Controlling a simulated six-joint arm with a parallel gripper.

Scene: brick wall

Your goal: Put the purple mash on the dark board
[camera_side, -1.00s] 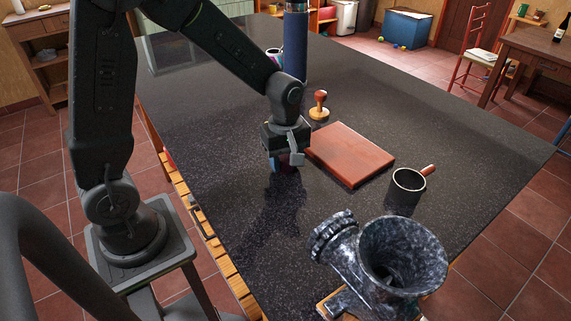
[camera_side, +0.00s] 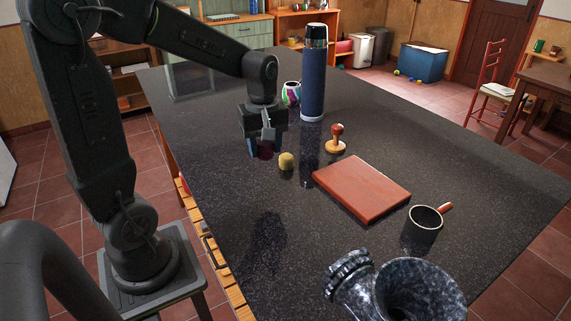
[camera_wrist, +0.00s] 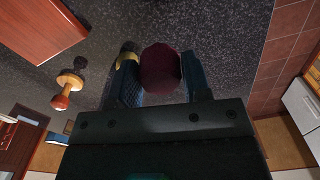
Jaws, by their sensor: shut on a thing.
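The purple mash (camera_wrist: 160,70) is a dark maroon, rounded lump between my gripper's two fingers in the wrist view. In the side view only a small part of it (camera_side: 265,151) shows under the gripper. My gripper (camera_side: 262,147) is shut on it, left of the blue flask and seemingly above the counter; the exact height is hard to tell. A flat reddish-brown board (camera_side: 361,187) lies on the counter, right of and nearer than the gripper. Its visible top is bare. A corner of it (camera_wrist: 40,25) shows at the wrist view's upper left.
A small yellow lump (camera_side: 287,161) sits close right of the gripper. A wooden-handled stamp (camera_side: 336,140), a tall blue flask (camera_side: 313,85) and a colourful cup (camera_side: 291,93) stand behind. A dark mug (camera_side: 423,225) and a speckled grinder (camera_side: 415,290) stand in front. The counter's left front is clear.

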